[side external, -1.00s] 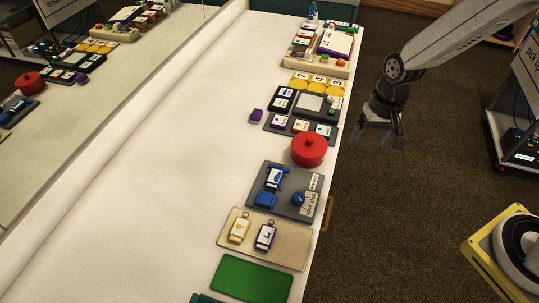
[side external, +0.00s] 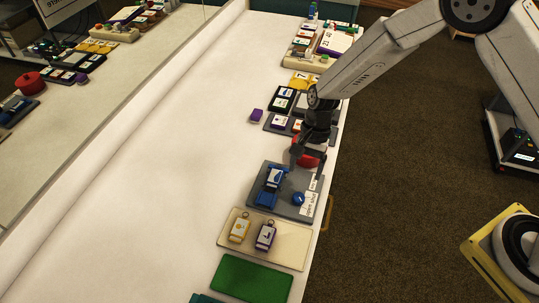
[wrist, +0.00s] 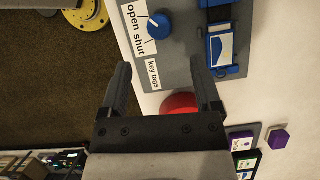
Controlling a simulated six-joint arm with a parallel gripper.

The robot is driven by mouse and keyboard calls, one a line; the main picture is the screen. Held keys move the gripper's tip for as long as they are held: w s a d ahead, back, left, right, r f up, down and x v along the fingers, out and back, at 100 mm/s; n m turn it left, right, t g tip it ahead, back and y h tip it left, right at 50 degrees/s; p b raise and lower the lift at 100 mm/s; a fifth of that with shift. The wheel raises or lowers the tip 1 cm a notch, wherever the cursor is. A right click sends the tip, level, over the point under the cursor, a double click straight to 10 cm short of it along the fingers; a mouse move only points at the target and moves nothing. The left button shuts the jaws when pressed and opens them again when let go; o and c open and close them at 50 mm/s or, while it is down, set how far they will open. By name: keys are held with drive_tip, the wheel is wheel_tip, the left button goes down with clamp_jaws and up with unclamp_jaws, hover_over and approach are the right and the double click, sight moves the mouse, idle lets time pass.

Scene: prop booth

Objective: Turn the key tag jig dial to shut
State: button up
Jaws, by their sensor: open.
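The key tag jig is a grey plate (side external: 287,208) near the table's right edge. It carries a round blue dial (side external: 298,198), a blue clamp (side external: 270,187) and white labels. In the wrist view, the dial (wrist: 155,25) is beside the words "open" (wrist: 134,13) and "shut" (wrist: 139,44); its white pointer appears to face the "open" side, though it is small. A "key tags" label (wrist: 153,75) is on the plate. My gripper (side external: 307,170) is open and empty, pointing down, apart from the dial, over the plate's far end near a red pot.
The red pot (wrist: 180,104) stands beside the plate, partly hidden by my gripper. A beige board (side external: 285,254) with two key tags and a green mat (side external: 250,278) lie nearer. A purple block (side external: 257,116) sits left. The table's left side is clear.

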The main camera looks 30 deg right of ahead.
sight(299, 196)
drive_tip(key=shift+x, duration=3.9)
clamp_jaws()
